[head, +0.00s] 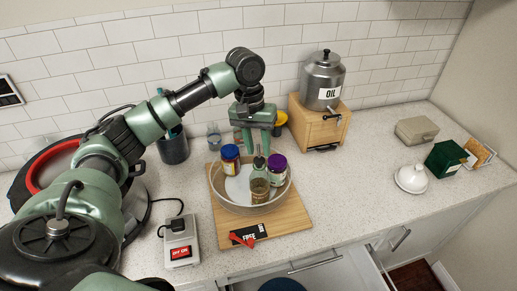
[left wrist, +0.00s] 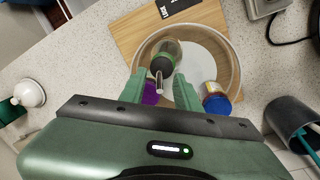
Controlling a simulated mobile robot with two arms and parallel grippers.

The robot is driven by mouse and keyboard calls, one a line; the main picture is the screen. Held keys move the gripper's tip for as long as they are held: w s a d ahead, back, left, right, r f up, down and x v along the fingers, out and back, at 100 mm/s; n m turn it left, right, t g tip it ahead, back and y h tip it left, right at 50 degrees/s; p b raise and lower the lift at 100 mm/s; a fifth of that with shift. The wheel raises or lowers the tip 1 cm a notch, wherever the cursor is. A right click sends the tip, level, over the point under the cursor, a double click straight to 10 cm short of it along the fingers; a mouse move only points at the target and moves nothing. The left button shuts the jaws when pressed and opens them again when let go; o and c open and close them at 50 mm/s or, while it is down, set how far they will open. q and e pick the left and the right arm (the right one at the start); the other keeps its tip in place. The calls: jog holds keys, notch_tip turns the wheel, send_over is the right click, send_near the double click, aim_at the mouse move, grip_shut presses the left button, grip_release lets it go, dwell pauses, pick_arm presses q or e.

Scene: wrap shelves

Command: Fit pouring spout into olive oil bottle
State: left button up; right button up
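The olive oil bottle (head: 260,190) stands upright in a round bowl, greenish glass with a pale label; it also shows in the left wrist view (left wrist: 168,52). The pouring spout (head: 259,160), dark with a thin metal tip, sits at the top of the bottle. In the left wrist view the spout (left wrist: 158,78) points up towards the camera; how deep it sits in the neck is hidden. My left gripper (head: 258,151) is directly above the bottle, pointing down. Its fingers (left wrist: 160,88) are apart on either side of the spout, with gaps visible. My right gripper is out of view.
The bowl (head: 240,209) stands on a wooden board (head: 292,215) and also holds a blue-lidded jar (head: 230,158) and a purple-lidded jar (head: 277,166). An oil dispenser (head: 323,82) stands behind on a wooden box. A switch box (head: 181,240) lies left.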

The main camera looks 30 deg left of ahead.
aim_at(258, 144)
pick_arm(q)
jog(key=r, duration=0.1)
jog(key=r+b, duration=0.1)
jog(key=r, duration=0.3)
jog(key=shift+a+r+b, duration=0.25)
jog(key=shift+a+b, duration=0.1)
jog(key=shift+s+a+r, duration=0.1)
jog(key=shift+s+r, duration=0.05)
jog(key=shift+r, duration=0.55)
